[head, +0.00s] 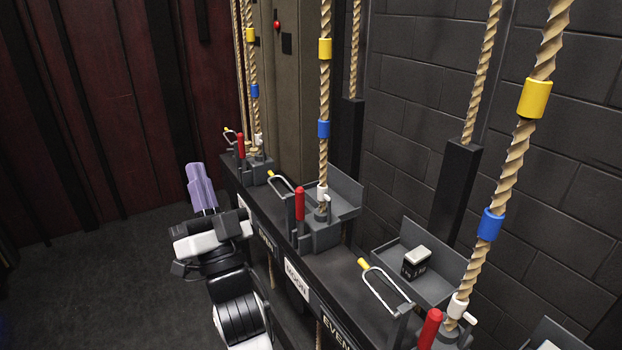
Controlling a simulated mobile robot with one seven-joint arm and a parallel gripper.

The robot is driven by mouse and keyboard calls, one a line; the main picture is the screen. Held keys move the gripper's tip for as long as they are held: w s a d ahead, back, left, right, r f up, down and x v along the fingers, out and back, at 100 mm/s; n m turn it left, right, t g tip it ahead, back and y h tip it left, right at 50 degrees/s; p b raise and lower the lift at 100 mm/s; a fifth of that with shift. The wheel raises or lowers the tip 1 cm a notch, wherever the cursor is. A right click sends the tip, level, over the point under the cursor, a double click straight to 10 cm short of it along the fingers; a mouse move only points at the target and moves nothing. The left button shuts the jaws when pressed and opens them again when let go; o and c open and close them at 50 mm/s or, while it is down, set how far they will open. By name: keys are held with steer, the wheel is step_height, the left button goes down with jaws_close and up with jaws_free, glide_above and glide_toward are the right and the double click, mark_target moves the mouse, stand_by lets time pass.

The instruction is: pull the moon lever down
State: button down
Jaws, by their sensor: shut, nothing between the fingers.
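The moon lever (300,203) has a red handle and stands upright on a grey base on the black rail. A white label reading MOON (297,280) is on the rail's front face below it. My gripper (199,178) has pale purple fingers, which are shut and empty and point upward. It is in the left middle of the head view, to the left of the moon lever and apart from it. Nothing hides the lever's red handle.
Other red levers stand at the far end (240,145) and near right (430,328). Thick ropes (324,90) with yellow and blue bands rise behind the levers. Metal loops with yellow tips (385,280) stick out beside them. The dark floor (90,270) at left is clear.

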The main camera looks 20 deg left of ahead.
steer(key=w+d+f+m+t+h+p, duration=0.1)
steer(key=w+f+m+h+p, duration=0.2)
steer(key=w+m+h, duration=0.15)
steer(key=w+d+f+m+h+p, duration=0.2)
steer(key=w+m+h, duration=0.1)
steer(key=w, duration=0.3)
steer(key=w+d+f+m+g+h+p, duration=0.1)
steer(key=w+d+f+m+h+p, duration=0.2)
steer(key=f, duration=0.4)
steer(key=w+d+f+m+g+h+p, duration=0.1)
steer(key=w+d+f+m+h+p, duration=0.1)
steer(key=d+f+m, duration=0.4)
steer(key=shift+w+d+f+g+h+p, duration=0.35)
steer(key=shift+f+h+p, duration=0.4)
steer(key=shift+p, duration=0.25)
steer(key=shift+w+a+r+m, duration=0.1)
steer(key=shift+a+m, duration=0.05)
steer(key=shift+m, duration=0.1)
